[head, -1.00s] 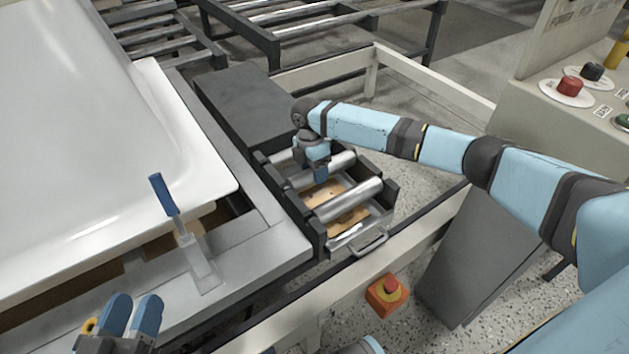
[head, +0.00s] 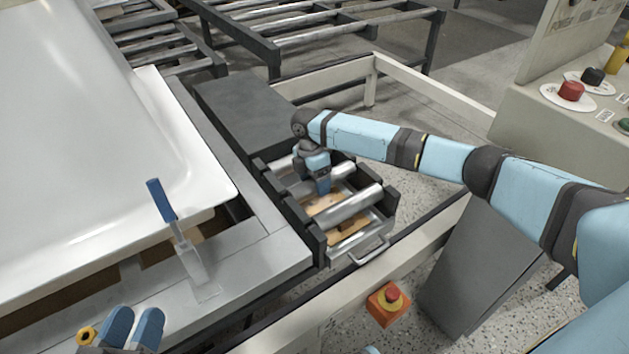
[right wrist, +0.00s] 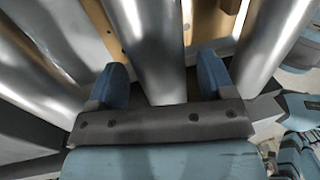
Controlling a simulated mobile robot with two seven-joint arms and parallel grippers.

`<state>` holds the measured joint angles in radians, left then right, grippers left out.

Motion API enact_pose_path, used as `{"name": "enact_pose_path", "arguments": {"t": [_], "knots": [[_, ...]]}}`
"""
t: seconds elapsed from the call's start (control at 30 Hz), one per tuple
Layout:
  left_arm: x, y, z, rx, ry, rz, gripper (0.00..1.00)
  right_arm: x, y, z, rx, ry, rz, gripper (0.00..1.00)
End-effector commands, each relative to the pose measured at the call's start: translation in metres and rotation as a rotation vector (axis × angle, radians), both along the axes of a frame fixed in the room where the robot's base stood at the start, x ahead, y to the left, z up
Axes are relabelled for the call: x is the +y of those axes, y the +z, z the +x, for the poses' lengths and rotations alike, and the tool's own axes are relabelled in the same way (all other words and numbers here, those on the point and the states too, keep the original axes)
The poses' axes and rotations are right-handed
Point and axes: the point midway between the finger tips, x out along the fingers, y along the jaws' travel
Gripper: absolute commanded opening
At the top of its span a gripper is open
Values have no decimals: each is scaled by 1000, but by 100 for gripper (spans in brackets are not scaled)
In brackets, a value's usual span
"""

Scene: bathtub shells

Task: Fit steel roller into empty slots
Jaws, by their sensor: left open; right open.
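A dark-framed tray holds several steel rollers side by side: a front roller (head: 352,205), a middle roller (head: 342,170) and one partly hidden further back. My right gripper (head: 320,187) is over the middle roller, pointing down, with its jaws open. In the right wrist view, the middle roller (right wrist: 150,45) runs between the two blue fingers (right wrist: 162,82); contact cannot be told. Other rollers lie to its left (right wrist: 30,75) and right (right wrist: 270,40). My left gripper (head: 132,328) is open and empty at the bottom left. Which slots are empty is hard to tell.
A white bathtub shell (head: 90,130) fills the left side. A metal handle (head: 370,250) is on the tray's front. A red emergency button (head: 390,297) sits below, and a control panel is at right.

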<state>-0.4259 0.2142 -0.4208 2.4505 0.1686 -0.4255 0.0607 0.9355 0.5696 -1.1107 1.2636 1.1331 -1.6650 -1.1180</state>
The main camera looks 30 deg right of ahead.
Motion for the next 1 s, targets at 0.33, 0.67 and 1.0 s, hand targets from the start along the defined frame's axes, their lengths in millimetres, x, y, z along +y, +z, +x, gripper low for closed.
{"name": "enact_pose_path", "arguments": {"t": [0.33, 0.67, 1.0], "knots": [[3, 42, -1, -100, 36, -55, 43, 2, 66, 13, -2, 0, 1, 75], [6, 69, -4, -189, 62, -97, 43, 3, 113, 23, 0, 0, 1, 75], [6, 71, -4, -201, 65, -103, 43, 3, 118, 24, 0, 0, 1, 75]]}}
